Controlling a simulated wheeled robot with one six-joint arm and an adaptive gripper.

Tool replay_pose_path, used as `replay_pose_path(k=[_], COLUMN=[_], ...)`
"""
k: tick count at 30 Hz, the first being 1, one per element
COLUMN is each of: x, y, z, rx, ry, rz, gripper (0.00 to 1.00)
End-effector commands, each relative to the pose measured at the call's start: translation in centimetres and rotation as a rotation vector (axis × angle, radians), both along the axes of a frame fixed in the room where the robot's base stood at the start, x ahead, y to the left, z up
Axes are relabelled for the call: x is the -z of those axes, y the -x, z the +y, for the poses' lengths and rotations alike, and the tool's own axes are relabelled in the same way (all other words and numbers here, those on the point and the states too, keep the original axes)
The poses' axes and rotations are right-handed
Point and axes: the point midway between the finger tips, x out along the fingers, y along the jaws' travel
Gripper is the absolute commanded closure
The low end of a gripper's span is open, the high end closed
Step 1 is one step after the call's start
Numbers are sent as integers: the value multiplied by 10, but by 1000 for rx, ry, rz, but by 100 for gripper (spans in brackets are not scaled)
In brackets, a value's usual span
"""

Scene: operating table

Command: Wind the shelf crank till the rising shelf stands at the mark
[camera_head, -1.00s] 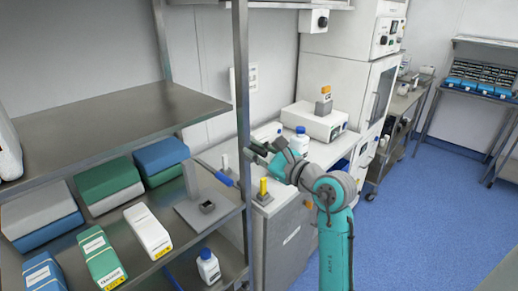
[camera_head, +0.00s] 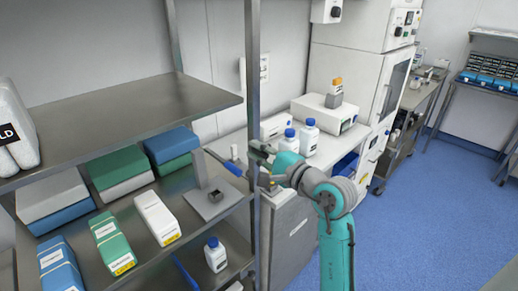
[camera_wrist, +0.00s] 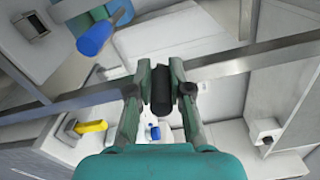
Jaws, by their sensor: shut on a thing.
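My gripper (camera_head: 262,155) is beside the front upright of the steel rack. In the wrist view my gripper (camera_wrist: 160,95) is shut on a black cylindrical grip (camera_wrist: 161,88), seen between both fingers. What the grip is fixed to is hidden, so I cannot tell whether it is the crank's handle. A blue handle (camera_head: 232,168) sticks out left of the gripper; in the wrist view a blue cylinder (camera_wrist: 95,38) shows at upper left. A grey plate with a small block (camera_head: 212,207) lies on the rack's lower shelf. No mark can be made out.
The rack's upright (camera_head: 252,80) stands close to my gripper. Boxes, including a white one (camera_head: 157,218), lie on the lower shelf. Beyond the arm, white bottles (camera_head: 309,138) stand on a counter. A yellow-handled object (camera_wrist: 91,126) shows at lower left of the wrist view. Blue floor is free at right.

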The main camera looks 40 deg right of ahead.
Motion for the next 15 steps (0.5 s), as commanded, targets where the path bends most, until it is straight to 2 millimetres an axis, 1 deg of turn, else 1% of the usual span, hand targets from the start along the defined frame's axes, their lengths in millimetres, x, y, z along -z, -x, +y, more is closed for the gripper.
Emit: replay_pose_path(k=[7,15], x=[2,2], y=[0,0], z=[0,1], rx=[3,3], ry=[63,74], rz=[-3,-4], gripper=[100,100])
